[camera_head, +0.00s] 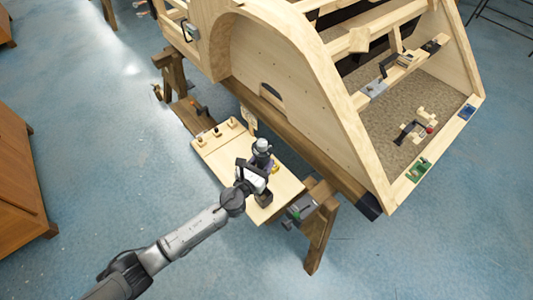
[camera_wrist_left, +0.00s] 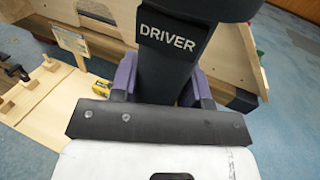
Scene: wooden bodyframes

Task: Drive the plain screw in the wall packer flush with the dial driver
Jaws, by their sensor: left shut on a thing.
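The dial driver (camera_wrist_left: 170,45) is a dark tool with "DRIVER" in white letters. It stands between the two purple fingers of my left gripper (camera_wrist_left: 163,86), which is shut on it. In the head view the driver (camera_head: 262,147), with its grey top, is over the right part of a light wooden board, in my left gripper (camera_head: 266,166). A small upright pale wood piece with marks (camera_head: 249,119) stands behind the board; I cannot tell if it is the wall packer. The plain screw and the driver's tip cannot be made out. My right gripper is not in view.
The light board (camera_head: 219,150) carries several small wooden-topped items at its far left. A yellow item (camera_wrist_left: 101,87) lies beyond the gripper. A clamp (camera_head: 299,209) sits at the board's right end. The large wooden bodyframe (camera_head: 290,70) rises behind on trestles.

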